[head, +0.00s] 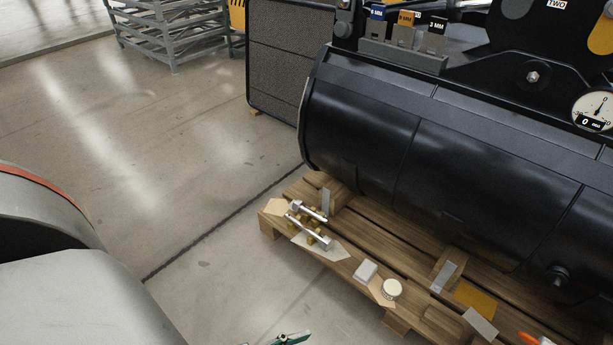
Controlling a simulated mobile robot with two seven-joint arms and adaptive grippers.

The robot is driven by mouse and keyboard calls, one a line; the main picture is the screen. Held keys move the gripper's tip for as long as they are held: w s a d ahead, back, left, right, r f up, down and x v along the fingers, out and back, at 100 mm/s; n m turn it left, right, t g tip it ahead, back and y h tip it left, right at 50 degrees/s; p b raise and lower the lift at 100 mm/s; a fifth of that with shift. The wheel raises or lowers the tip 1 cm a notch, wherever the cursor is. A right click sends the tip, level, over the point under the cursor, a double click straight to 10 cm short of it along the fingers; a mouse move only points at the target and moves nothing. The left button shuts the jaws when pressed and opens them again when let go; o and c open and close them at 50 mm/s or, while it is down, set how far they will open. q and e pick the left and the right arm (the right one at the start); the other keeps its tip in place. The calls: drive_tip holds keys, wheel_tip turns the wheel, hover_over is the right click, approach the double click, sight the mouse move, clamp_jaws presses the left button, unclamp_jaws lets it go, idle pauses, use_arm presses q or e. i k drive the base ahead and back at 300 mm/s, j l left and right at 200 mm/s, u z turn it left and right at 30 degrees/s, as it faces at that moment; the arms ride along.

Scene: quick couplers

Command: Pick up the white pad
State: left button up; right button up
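A small whitish block (366,271) with a flat top lies on the front edge of the wooden pallet. A round cream-white disc (391,288) lies just to its right, on or beside a tan tag. I cannot tell for certain which of the two is the white pad. Nothing holds either of them. Neither gripper can be made out. A small green and dark piece (291,339) is cut off by the bottom edge, and I cannot tell what it is.
A large black cylinder (400,150) lies over the pallet (340,262), close behind the small pieces. Metal rods with brass fittings (310,222) lie at the pallet's left end. An orange-tipped item (530,339) is at the lower right. The floor (190,190) at left is clear.

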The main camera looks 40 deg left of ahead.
sight(363, 275)
drive_tip(key=i+j+z, duration=0.4)
drive_tip(key=j, duration=0.2)
drive_tip(key=i+j+z, duration=0.25)
drive_tip(key=j+z, duration=0.2)
drive_tip(key=j, duration=0.2)
drive_tip(key=i+j+z, duration=0.2)
drive_tip(key=j, duration=0.15)
drive_tip(key=k, duration=0.1)
